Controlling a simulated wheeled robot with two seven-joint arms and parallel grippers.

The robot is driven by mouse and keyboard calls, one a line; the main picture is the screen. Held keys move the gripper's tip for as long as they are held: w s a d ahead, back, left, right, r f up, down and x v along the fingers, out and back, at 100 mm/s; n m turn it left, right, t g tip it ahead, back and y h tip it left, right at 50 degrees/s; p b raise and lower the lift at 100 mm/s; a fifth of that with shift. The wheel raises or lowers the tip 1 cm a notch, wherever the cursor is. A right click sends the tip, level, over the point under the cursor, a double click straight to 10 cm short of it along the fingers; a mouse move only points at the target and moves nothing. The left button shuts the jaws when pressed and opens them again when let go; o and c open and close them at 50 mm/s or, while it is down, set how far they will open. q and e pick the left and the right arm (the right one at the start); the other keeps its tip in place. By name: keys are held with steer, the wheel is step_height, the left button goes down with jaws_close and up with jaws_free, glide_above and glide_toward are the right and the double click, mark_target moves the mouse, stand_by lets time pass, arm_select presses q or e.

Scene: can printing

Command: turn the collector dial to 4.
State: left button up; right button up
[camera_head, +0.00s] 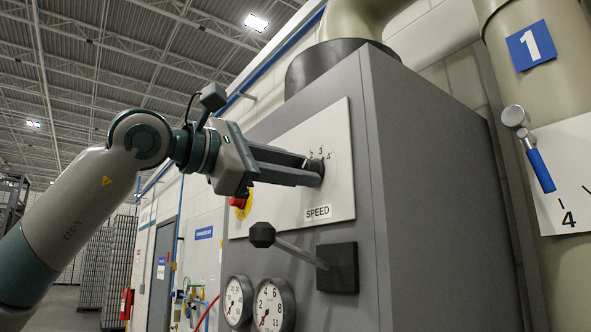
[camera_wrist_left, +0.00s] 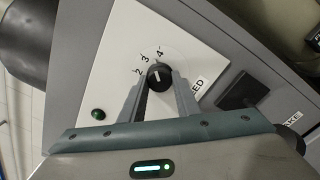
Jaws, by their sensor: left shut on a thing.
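The collector dial is a black knob (camera_head: 317,167) on a white panel labelled SPEED. It also shows in the left wrist view as a round black knob (camera_wrist_left: 159,75) with a short white mark. The figures 2, 3 and 4 are printed around it. The mark points up toward the 3 and 4 side; I cannot tell exactly which figure it meets. My left gripper (camera_head: 308,172) reaches in from the left with its two long grey fingers shut on the knob. Its fingers (camera_wrist_left: 160,84) flank the knob in the wrist view. My right gripper is not in view.
A red and yellow button (camera_head: 241,205) sits behind the gripper. Two gauges (camera_head: 272,303) are lower down. A blue-handled valve (camera_head: 540,168) is on the pipe at right.

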arm_select(q)
steer(key=m, duration=0.3)
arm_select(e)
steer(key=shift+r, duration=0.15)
arm_select(q)
steer(key=shift+m, duration=0.3)
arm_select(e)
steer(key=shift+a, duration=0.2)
arm_select(q)
steer(key=o, duration=1)
steer(key=shift+o, duration=0.2)
arm_select(e)
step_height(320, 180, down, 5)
steer(key=b, duration=0.5)
arm_select(q)
steer(key=b+v, duration=0.1)
steer(key=v, duration=1.6)
steer(key=shift+a, duration=0.2)
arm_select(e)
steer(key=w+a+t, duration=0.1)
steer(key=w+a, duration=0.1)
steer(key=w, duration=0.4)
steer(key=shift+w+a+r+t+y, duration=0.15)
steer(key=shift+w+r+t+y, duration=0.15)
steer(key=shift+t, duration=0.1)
